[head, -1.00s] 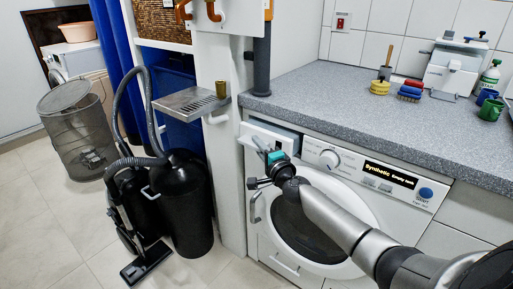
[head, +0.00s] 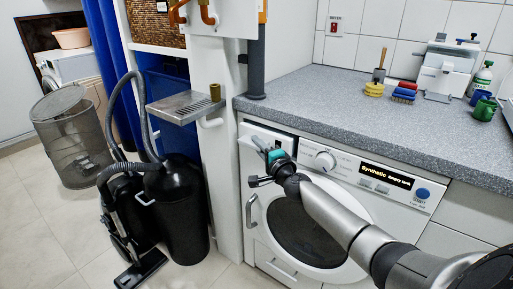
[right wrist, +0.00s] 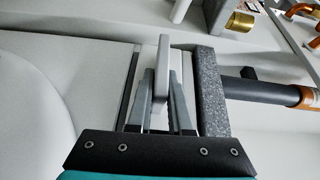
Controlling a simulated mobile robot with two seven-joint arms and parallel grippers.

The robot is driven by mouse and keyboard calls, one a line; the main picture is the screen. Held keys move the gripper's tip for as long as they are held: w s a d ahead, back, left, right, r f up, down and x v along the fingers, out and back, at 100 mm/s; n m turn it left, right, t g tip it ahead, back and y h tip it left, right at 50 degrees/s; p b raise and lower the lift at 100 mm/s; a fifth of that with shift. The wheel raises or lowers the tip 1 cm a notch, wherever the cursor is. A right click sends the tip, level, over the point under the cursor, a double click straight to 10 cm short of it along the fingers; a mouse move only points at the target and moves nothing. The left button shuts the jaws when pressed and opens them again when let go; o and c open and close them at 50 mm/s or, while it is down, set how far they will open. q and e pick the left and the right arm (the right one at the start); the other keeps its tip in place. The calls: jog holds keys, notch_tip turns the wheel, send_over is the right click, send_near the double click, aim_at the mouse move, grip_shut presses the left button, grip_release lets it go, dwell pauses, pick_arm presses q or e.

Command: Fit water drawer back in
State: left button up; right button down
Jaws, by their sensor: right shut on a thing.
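The water drawer (head: 249,147) is at the top left of the white washing machine (head: 345,199), just under the worktop. My right gripper (head: 260,150) is at the drawer front. In the right wrist view my right gripper (right wrist: 166,98) has its two fingers closed on a thin pale upright bar (right wrist: 163,68), which looks like the drawer's handle. How far the drawer stands out of its slot is hard to tell. The machine's display reads "Synthetic Empty tank". My left gripper is not in view.
The grey speckled worktop (head: 330,98) overhangs the drawer closely. A white post with a grey pipe (head: 258,70) and a metal drip shelf (head: 186,106) stands at left. A black vacuum cleaner (head: 175,205) and a mesh basket (head: 72,140) stand on the floor.

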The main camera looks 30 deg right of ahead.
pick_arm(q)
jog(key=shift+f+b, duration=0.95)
pick_arm(e)
jog(key=shift+w+d+r, duration=0.1)
jog(key=shift+w+d, duration=0.15)
jog(key=shift+d, duration=0.45)
jog(key=shift+w+d, duration=0.25)
jog(key=shift+d, duration=0.4)
jog(key=c, duration=0.8)
grip_release()
jog(key=shift+o, duration=0.2)
jog(key=shift+f, duration=0.2)
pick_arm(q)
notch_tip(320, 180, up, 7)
pick_arm(e)
jog(key=shift+r, duration=0.1)
pick_arm(q)
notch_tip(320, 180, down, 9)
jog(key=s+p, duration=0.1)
jog(key=p, duration=0.3)
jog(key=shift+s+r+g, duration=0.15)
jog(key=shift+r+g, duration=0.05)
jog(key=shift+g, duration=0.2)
pick_arm(e)
jog(key=s+a, duration=0.2)
jog(key=s, duration=1.3)
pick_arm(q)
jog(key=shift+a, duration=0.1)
